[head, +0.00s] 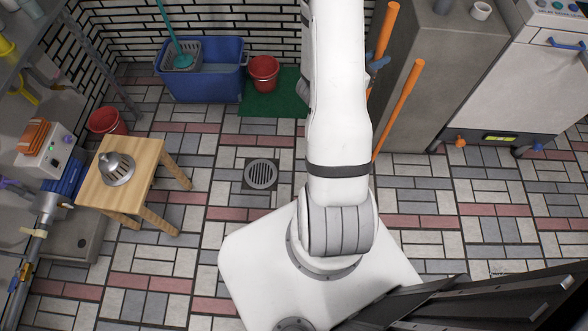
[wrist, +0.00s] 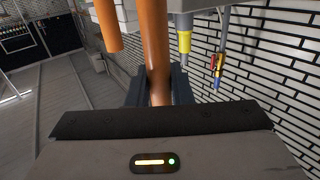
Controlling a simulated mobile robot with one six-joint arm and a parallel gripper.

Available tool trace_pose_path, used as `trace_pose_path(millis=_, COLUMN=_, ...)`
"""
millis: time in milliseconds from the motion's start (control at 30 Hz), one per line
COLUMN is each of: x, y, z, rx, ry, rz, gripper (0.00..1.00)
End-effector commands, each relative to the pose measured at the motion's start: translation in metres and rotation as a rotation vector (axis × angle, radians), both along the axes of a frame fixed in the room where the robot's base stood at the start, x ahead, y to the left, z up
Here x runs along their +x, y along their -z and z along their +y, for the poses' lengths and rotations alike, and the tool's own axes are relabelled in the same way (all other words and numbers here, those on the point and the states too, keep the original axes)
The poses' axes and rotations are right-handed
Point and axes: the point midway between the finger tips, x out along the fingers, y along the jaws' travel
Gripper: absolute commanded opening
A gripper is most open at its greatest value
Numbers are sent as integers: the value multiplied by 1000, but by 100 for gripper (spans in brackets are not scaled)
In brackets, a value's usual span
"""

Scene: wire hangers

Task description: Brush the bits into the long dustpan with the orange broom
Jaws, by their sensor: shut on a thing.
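Two long orange handles show on the right of my arm in the head view, an upper one (head: 386,35) and a lower one (head: 405,92). Their lower ends are hidden behind my arm, so no broom head or dustpan shows. In the wrist view my gripper (wrist: 157,90) is shut on an upright orange handle (wrist: 155,45). A second orange handle (wrist: 105,25) stands to its left, apart from the jaws. My arm hides my gripper in the head view. I cannot make out any bits on the floor.
A grey cabinet (head: 425,75) stands close right of the handles. A wooden stool (head: 150,160) carries a metal dome (head: 117,168). A blue mop bucket (head: 210,85) and a red bucket (head: 264,72) stand by the back wall. The tiled floor around the drain (head: 261,174) is clear.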

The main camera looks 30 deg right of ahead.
Motion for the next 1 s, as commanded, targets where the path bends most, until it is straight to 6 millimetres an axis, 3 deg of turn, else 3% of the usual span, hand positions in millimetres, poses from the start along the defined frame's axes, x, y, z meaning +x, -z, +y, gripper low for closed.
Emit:
trace_pose_path(millis=367, x=7, y=-1, z=7, rx=-5, ry=-2, rz=-2, gripper=0)
trace_pose_path(millis=567, x=28, y=-2, z=36, rx=-10, ry=-5, rz=-1, gripper=0)
trace_pose_path(millis=733, x=48, y=-1, z=72, rx=-11, ry=-7, rz=-2, gripper=0)
trace_pose_path(millis=1000, x=63, y=-1, z=109, rx=-7, ry=-1, rz=-3, gripper=0)
